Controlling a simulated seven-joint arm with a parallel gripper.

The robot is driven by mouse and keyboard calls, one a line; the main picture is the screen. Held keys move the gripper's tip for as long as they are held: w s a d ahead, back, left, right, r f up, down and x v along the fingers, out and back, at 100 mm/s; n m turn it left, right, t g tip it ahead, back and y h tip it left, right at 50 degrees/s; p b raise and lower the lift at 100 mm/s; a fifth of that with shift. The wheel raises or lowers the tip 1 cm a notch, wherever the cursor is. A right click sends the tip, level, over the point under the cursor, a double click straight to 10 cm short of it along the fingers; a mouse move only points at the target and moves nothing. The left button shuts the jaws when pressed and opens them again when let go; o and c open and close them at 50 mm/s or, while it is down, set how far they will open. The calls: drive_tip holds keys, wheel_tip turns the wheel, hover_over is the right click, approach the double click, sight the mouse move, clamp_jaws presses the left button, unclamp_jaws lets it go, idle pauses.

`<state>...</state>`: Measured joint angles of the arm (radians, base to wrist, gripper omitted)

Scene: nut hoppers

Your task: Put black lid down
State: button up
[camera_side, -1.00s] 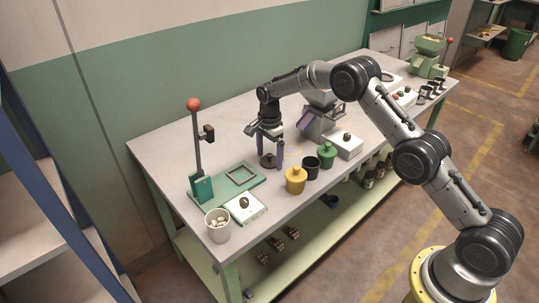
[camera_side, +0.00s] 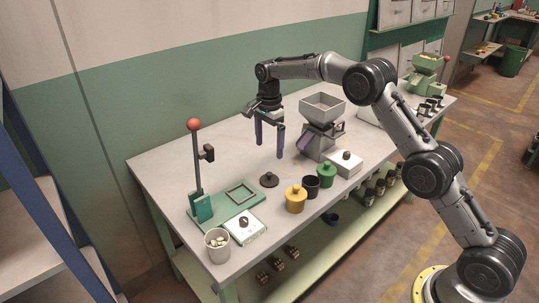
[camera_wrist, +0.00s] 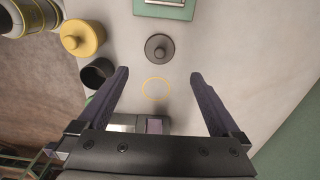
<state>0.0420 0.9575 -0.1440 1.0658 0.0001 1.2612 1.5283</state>
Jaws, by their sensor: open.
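The black lid (camera_side: 269,180) lies flat on the table with its knob up, between the green plate and the yellow pot. It also shows in the wrist view (camera_wrist: 159,48), beyond the fingertips. My gripper (camera_side: 270,148) is open and empty above the table, behind and up from the lid, not touching it. In the wrist view my gripper's fingers (camera_wrist: 160,78) stand wide apart. The open black pot (camera_side: 311,187) stands without a lid, right of the lidded yellow pot (camera_side: 295,200).
A lidded green pot (camera_side: 327,174) and a white box with a knob (camera_side: 345,164) stand to the right. A grey hopper (camera_side: 321,125) is behind them. A green press stand (camera_side: 200,180) and a cup of pale pieces (camera_side: 217,243) are at left. A yellow ring (camera_wrist: 156,89) marks the tabletop.

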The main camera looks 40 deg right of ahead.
drive_tip(key=s+a+r+n+t, duration=0.25)
drive_tip(key=s+r+n, duration=0.65)
drive_tip(key=s+r, duration=1)
drive_tip(key=s+f+n+t, duration=0.1)
drive_tip(key=s+n, duration=0.3)
drive_tip(key=s, duration=0.7)
drive_tip(key=s+f+n+t, duration=0.2)
drive_tip(key=s+f+n, duration=0.2)
drive_tip(key=s, duration=0.8)
drive_tip(key=shift+s+n, duration=0.3)
drive_tip(key=shift+n, duration=0.2)
